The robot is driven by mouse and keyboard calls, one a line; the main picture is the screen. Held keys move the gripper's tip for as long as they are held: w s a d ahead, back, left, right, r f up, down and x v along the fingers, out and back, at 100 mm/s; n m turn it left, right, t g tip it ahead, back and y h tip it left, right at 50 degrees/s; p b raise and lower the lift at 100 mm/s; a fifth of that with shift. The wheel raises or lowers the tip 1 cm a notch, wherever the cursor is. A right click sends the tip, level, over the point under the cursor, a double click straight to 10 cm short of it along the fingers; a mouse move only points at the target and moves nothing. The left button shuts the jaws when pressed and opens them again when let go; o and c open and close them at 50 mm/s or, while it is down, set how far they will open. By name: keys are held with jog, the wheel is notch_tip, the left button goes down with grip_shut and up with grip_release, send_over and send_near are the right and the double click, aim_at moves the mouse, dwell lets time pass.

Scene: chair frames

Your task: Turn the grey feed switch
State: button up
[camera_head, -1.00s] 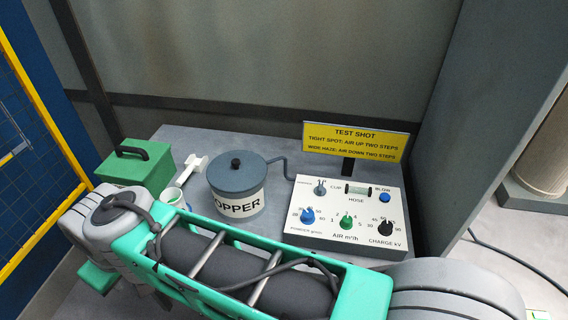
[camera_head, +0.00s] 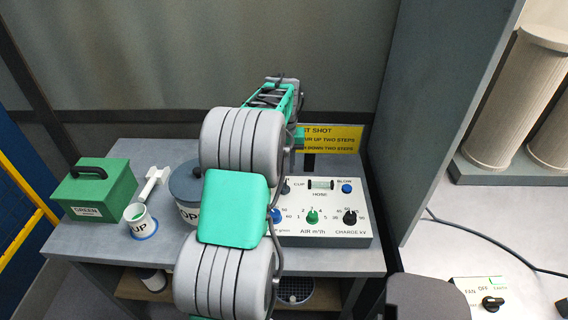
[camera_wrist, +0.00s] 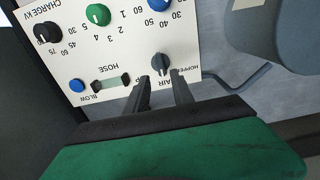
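The grey switch (camera_wrist: 160,62) sits on the white control panel (camera_wrist: 120,42), beside a label that reads HOPPER and AIR. In the head view the grey switch (camera_head: 285,188) is at the panel's upper left, just right of my arm. My gripper (camera_wrist: 162,80) is open in the wrist view, its two dark fingers apart and empty. The switch lies just beyond the fingertips, roughly in line with the gap between them. I cannot tell whether the fingers touch the panel.
The panel also has a blue knob (camera_head: 276,215), a green knob (camera_head: 312,216), a black knob (camera_head: 350,217) and a blue button (camera_head: 347,188). The hopper (camera_head: 187,183), a cup (camera_head: 140,221) and a green box (camera_head: 95,190) stand left. A yellow sign (camera_head: 335,138) stands behind.

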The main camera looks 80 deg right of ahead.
aim_at(284, 184)
notch_tip(284, 184, down, 8)
jog(key=b, duration=0.4)
jog(key=shift+b, duration=0.4)
jog(key=shift+r, duration=0.1)
grip_shut()
